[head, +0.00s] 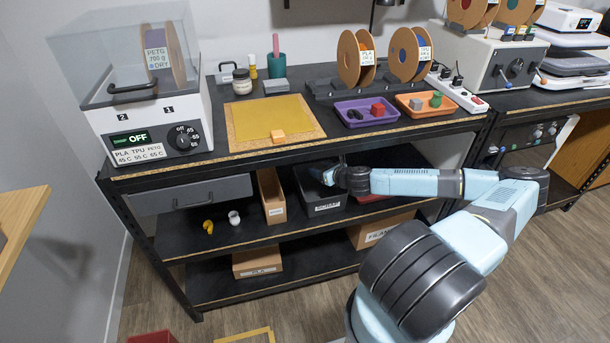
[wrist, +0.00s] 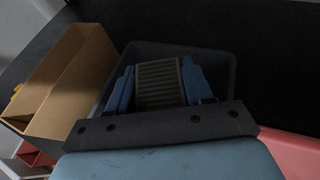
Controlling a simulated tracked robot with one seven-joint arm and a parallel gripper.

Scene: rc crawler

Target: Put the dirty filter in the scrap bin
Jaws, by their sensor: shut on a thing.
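My gripper (wrist: 156,84) is shut on a ribbed grey-brown block, which looks like the dirty filter (wrist: 158,88). Its two blue fingers press the block from either side. A dark open bin (wrist: 222,62) lies beneath and around the block in the wrist view; how deep the block sits relative to its rim I cannot tell. In the head view this dark bin (head: 324,208) stands on the middle shelf with a white label too small to read surely. There my gripper (head: 332,176) is at the bin's top, and the filter is hidden.
A tall cardboard box (head: 272,196) stands just left of the bin; it also shows in the wrist view (wrist: 62,88). A red bin (wrist: 288,150) is close on the right. The worktop's edge (head: 290,150) is above my arm. A yellow piece (head: 208,226) and a white cup (head: 234,218) lie further left.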

